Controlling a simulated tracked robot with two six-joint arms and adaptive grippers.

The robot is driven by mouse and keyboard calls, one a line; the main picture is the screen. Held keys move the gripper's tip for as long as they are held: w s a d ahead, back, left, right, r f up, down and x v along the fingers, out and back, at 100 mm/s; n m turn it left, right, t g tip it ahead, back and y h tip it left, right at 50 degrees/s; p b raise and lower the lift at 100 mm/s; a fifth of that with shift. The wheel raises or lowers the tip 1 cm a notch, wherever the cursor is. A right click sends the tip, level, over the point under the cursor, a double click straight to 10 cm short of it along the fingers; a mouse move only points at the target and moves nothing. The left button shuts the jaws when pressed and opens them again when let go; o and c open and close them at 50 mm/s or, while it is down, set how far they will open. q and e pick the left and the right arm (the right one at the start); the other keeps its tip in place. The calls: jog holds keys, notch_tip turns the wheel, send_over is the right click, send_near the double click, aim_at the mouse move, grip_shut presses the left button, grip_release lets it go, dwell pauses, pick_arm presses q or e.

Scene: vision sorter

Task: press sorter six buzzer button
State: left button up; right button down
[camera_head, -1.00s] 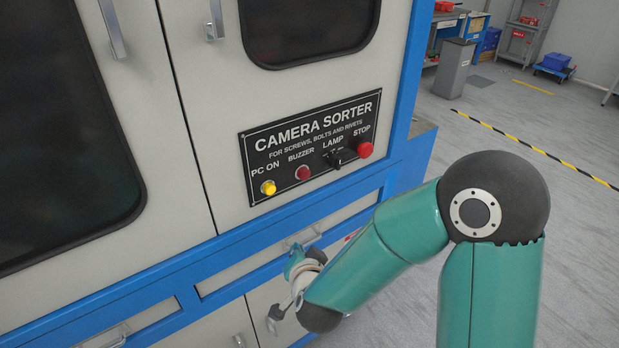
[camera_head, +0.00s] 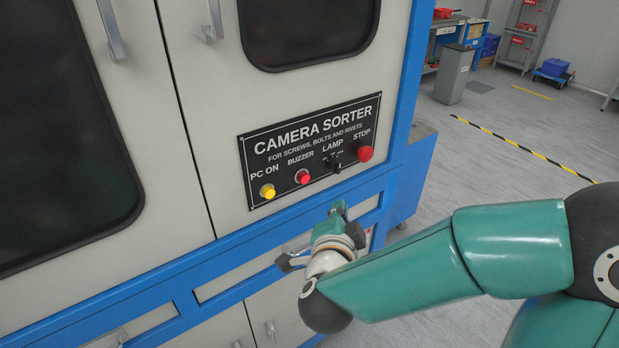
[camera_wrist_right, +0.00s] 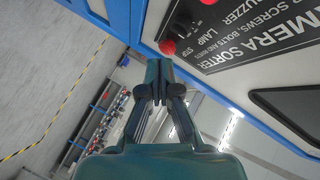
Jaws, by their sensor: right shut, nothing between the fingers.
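The buzzer button (camera_head: 302,176) is a bright red button under the word BUZZER on the black Camera Sorter panel (camera_head: 310,112). It sits between the yellow PC ON button (camera_head: 267,191) and the black lamp knob (camera_head: 333,162). The red stop button (camera_head: 365,153) is at the panel's right. My right gripper (camera_head: 339,208) is shut and empty, below and right of the buzzer button and apart from it. In the right wrist view its closed fingers (camera_wrist_right: 158,78) point toward the cabinet, with the stop button (camera_wrist_right: 167,47) just beyond the tips. My left gripper is not in view.
The blue cabinet rail (camera_head: 230,240) and drawer fronts run below the panel, close to my right gripper. Door handles (camera_head: 213,20) stick out above. Open grey floor (camera_head: 500,160) lies to the right, with a grey bin (camera_head: 453,74) farther back.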

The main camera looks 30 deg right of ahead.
aim_at(303, 178)
jog(key=w, duration=0.8)
jog(key=shift+a+p, duration=0.3)
jog(key=shift+p, duration=0.05)
jog(key=shift+w, duration=0.1)
dwell(1.0)
jog(key=shift+w, duration=0.3)
jog(key=shift+w, duration=0.4)
dwell(0.6)
jog(key=shift+s, duration=0.15)
dwell(0.3)
jog(key=shift+s+b, duration=0.3)
jog(key=shift+s, duration=0.4)
